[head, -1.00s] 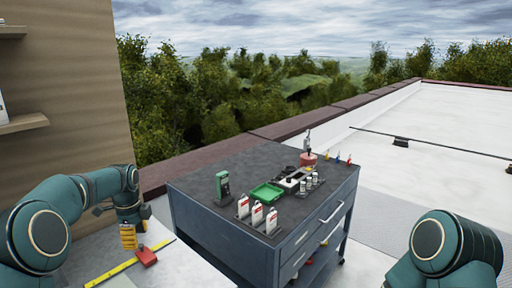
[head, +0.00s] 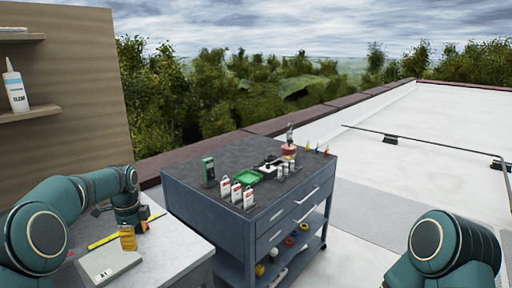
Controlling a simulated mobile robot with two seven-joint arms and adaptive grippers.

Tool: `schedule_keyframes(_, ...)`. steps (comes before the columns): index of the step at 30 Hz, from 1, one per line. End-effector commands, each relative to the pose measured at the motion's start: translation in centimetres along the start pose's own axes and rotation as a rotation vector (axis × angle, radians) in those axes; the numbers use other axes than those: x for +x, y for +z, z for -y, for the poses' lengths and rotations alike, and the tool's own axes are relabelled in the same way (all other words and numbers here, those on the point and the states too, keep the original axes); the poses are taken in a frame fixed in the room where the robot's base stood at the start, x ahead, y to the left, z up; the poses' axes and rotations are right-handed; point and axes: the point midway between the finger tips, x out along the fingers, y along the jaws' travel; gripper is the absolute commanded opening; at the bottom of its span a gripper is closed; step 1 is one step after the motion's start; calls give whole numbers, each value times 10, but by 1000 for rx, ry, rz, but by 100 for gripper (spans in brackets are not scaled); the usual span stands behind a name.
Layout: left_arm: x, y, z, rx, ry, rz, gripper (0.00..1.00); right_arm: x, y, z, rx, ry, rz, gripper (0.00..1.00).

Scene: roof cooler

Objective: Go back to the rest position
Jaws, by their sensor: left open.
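My left arm comes in from the left and bends down at its wrist. My left gripper (head: 100,210) is small and dark, above the work table, open, with nothing seen between its fingers. My right arm (head: 440,245) shows at the lower right only as a teal link; its gripper is out of view.
A pale table (head: 185,252) below my left arm holds an amber container (head: 127,238), a grey case (head: 108,264) and a yellow strip (head: 103,241). A dark tool cart (head: 210,218) with bottles stands ahead. A shelf (head: 30,114) holds a white bottle (head: 15,88). Roof lies open at right.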

Motion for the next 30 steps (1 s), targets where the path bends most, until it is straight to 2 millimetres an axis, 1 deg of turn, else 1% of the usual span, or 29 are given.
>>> schedule_keyframes(1,17,-10,-2,-27,3,-16,52,0,0,0,0,0,0,47)
schedule_keyframes(5,56,-37,-9,-128,-7,-60,52,0,0,0,0,0,0,47)
schedule_keyframes(8,89,-61,-19,-219,-9,-100,52,0,0,0,0,0,0,47)
schedule_keyframes(9,102,-71,-25,-262,-8,-118,52,0,0,0,0,0,0,47)
schedule_keyframes(11,122,-87,-35,-330,-5,-146,52,0,0,0,0,0,0,47)
schedule_keyframes(12,135,-98,-44,-379,0,-165,52,0,0,0,0,0,0,47)
schedule_keyframes(14,156,-115,-59,-463,9,-195,52,0,0,0,0,0,0,47)
schedule_keyframes(15,170,-127,-71,-524,18,-216,52,0,0,0,0,0,0,47)
schedule_keyframes(17,191,-146,-93,-629,35,-247,52,0,0,0,0,0,0,47)
schedule_keyframes(18,205,-158,-110,-705,50,-268,52,0,0,0,0,0,0,47)
schedule_keyframes(20,223,-176,-138,-829,74,-295,52,0,0,0,0,0,0,47)
schedule_keyframes(21,233,-186,-157,-913,92,-311,52,0,0,0,0,0,0,47)
schedule_keyframes(23,246,-200,-188,-1041,118,-330,52,0,0,0,0,0,0,47)
schedule_keyframes(24,252,-207,-208,-1124,135,-338,52,0,0,0,0,0,0,47)
schedule_keyframes(25,256,-212,-223,-1185,147,-343,52,0,0,0,0,0,0,47)
schedule_keyframes(27,261,-220,-254,-1316,171,-351,52,0,0,0,0,0,0,47)
schedule_keyframes(30,264,-226,-290,-1464,196,-353,52,0,0,0,0,0,0,47)
